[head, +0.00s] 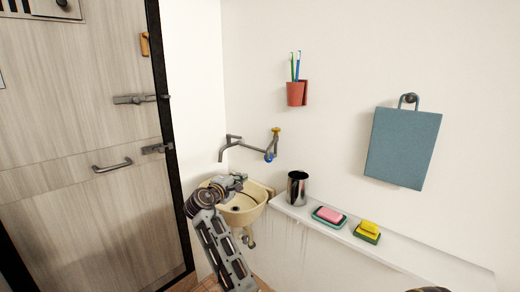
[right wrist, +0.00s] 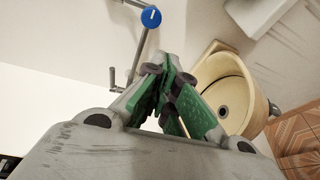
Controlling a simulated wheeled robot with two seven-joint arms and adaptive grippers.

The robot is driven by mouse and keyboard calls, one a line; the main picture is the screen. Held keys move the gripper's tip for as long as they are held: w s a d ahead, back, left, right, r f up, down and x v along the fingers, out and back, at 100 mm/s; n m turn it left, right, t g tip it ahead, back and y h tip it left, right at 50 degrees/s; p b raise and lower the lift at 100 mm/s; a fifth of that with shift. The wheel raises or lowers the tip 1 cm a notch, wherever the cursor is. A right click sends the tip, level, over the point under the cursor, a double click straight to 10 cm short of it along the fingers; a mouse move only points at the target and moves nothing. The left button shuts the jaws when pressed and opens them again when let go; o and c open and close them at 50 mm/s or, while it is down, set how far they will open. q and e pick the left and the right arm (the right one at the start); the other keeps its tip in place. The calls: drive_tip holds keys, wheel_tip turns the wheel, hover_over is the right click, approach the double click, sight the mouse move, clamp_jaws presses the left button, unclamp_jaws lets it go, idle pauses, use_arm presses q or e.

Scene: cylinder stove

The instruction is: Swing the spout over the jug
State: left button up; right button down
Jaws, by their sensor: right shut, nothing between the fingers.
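The grey metal spout (head: 240,145) juts out from the wall pipe to the left, its bent end hanging over the sink side, away from the jug. In the right wrist view the spout pipe (right wrist: 136,62) runs close beside my fingers. A blue tap knob (head: 269,156) sits at the pipe's right end; it also shows in the right wrist view (right wrist: 151,17). The shiny metal jug (head: 297,188) stands upright on the shelf, right of the sink. My right gripper (head: 238,182) is shut and empty, below the spout and over the sink; its green-padded fingers (right wrist: 168,82) meet. My left gripper is out of view.
The cream sink (head: 244,213) is under the spout. The white shelf (head: 400,257) carries a pink soap (head: 329,214) and a yellow sponge (head: 370,226) in dishes. A door (head: 80,200) is at left.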

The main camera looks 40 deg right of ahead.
wheel_tip(320, 180, up, 8)
drive_tip(key=w+h, duration=0.2)
drive_tip(key=shift+d+f+n+g, duration=0.2)
drive_tip(key=shift+d+n+g, duration=0.1)
drive_tip(key=shift+d, duration=0.05)
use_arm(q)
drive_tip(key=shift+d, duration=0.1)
